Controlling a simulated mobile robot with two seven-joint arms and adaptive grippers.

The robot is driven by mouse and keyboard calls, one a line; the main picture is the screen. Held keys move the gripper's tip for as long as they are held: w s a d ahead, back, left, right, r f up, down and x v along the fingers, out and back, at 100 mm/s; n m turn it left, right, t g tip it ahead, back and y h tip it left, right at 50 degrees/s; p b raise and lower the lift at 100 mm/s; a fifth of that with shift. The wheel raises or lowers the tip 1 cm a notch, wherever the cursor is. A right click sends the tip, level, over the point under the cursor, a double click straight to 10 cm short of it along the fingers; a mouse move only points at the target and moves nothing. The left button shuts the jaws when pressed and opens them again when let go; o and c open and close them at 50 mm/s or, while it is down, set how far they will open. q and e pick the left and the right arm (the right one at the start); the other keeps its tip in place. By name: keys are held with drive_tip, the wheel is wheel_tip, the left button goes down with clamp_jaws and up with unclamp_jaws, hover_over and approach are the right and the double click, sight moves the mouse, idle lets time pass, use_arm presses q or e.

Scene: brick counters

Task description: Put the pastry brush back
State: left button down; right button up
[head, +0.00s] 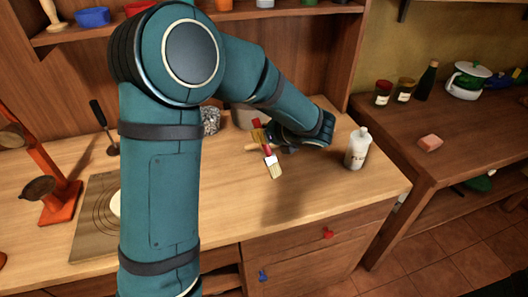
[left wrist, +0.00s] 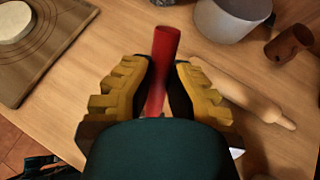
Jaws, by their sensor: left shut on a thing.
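The pastry brush (head: 268,154) has a red handle and a pale bristle end, which points down and toward the front in the head view. My left gripper (head: 260,135) is shut on its red handle and holds it above the wooden counter. In the left wrist view the red handle (left wrist: 163,62) stands between the yellow-padded fingers of my left gripper (left wrist: 164,82). The bristle end is hidden there. My right gripper is in neither view.
A rolling pin (left wrist: 240,94) lies on the counter beside the brush, near a grey pot (left wrist: 230,18). A white bottle (head: 357,150) stands right of the gripper. A board (head: 90,222) with dough lies left. The counter's front right (head: 310,190) is clear.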

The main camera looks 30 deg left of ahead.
sight(268, 144)
use_arm(q)
drive_tip(key=shift+f+b, duration=0.5)
drive_tip(key=shift+f, duration=1.65)
drive_tip(key=shift+f, duration=0.1)
drive_tip(key=c, duration=1.1)
unclamp_jaws()
drive_tip(key=shift+c, duration=0.2)
drive_tip(key=p+v, duration=0.2)
drive_tip(key=v, duration=1)
